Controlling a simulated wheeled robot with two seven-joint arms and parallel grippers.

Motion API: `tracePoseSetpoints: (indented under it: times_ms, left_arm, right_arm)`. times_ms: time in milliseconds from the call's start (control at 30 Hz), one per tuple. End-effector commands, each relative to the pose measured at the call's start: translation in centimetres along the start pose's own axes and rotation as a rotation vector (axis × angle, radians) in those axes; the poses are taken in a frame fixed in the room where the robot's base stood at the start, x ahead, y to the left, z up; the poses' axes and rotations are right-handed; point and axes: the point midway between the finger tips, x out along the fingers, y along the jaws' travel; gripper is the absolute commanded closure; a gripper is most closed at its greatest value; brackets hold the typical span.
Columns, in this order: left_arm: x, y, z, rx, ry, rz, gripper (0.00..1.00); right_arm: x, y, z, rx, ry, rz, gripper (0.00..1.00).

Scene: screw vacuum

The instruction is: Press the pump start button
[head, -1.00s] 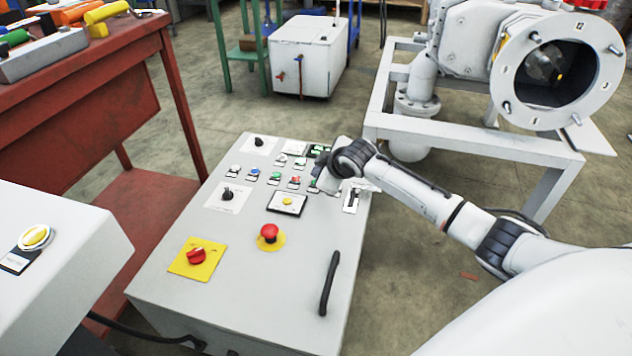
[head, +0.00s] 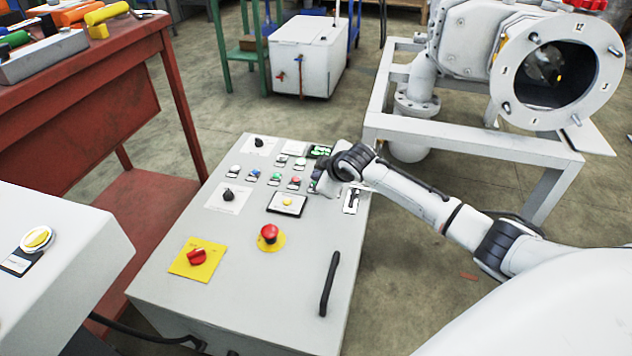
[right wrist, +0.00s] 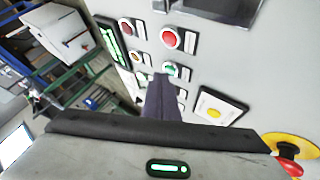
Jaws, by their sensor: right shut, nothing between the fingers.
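The control panel (head: 225,285) is a pale grey sloped box with several small coloured buttons at its upper part. My right gripper (head: 319,187) is shut and empty over the right end of the button rows. In the right wrist view, its dark fingers (right wrist: 160,85) point down at the panel, close beside a green button (right wrist: 172,70). I cannot tell whether they touch it. Red buttons (right wrist: 170,38) sit beyond the fingertips. Another green button (head: 276,177) shows left of the gripper in the head view. The button labels are too small to read. My left gripper is not in view.
On the panel are a red mushroom button (head: 268,234), a red rotary switch on a yellow plate (head: 196,257) and a black handle (head: 329,284). A red bench (head: 90,120) stands left, a white metal frame (head: 470,148) right. A grey box with a yellow button (head: 38,238) is front left.

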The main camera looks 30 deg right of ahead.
Motion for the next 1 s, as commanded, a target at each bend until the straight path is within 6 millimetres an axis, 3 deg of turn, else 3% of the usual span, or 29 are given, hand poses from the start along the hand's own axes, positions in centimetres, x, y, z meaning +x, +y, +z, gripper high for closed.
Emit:
tracePoseSetpoints:
  times_ms: [1000]
  left_arm:
    - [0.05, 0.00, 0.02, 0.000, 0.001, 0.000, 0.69]
  right_arm:
    - [0.58, -0.43, 0.43, -0.001, 0.000, 0.000, 1.00]
